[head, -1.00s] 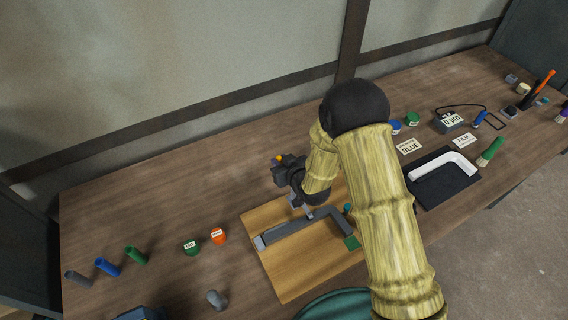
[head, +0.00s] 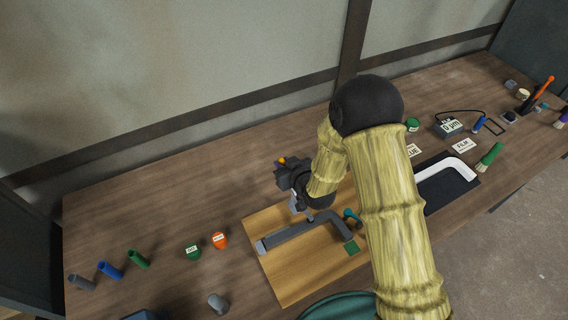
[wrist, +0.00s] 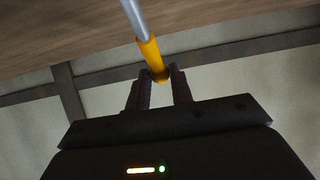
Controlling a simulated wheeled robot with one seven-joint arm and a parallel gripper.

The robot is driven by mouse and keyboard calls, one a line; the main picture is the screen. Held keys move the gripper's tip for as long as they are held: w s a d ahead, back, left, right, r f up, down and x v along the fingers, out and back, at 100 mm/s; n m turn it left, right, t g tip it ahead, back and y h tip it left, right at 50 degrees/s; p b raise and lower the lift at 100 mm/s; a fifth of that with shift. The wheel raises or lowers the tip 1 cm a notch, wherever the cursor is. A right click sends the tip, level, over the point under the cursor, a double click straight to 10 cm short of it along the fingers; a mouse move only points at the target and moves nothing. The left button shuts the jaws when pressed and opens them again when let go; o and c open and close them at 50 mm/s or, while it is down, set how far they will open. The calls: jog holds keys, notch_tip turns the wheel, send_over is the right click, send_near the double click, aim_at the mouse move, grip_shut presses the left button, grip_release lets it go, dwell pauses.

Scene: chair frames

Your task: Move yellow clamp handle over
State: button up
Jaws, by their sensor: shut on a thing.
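A yellow clamp handle (wrist: 151,57) on a silver rod (wrist: 133,18) sits between my fingertips in the wrist view. My gripper (wrist: 157,78) is shut on the handle. In the head view, my gripper (head: 290,172) is above the back edge of the wooden board (head: 290,275), and only a small yellow spot of the handle (head: 282,160) shows. A dark grey bent frame (head: 290,232) lies on the board below. A light grey piece (head: 295,205) hangs under my gripper; I cannot tell whether it touches the frame.
A green pad (head: 351,247) and a teal-topped item (head: 350,215) are by the frame's right end. Green (head: 193,251) and orange (head: 220,240) jars stand left of the board. A white bent piece (head: 452,165) lies on a black mat at right. The table behind the board is clear.

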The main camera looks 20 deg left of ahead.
jog(key=shift+r, duration=0.1)
jog(key=shift+s+d+r+p, duration=0.2)
jog(key=shift+s+d+r, duration=0.1)
jog(key=shift+d+r, duration=0.25)
jog(key=shift+s+d+r+p, duration=0.15)
jog(key=shift+s+d+r, duration=0.15)
jog(key=shift+r, duration=0.4)
jog(key=shift+v, duration=1.65)
jog(key=shift+a, duration=0.1)
jog(key=shift+b+v, duration=0.35)
jog(key=shift+v, duration=1.35)
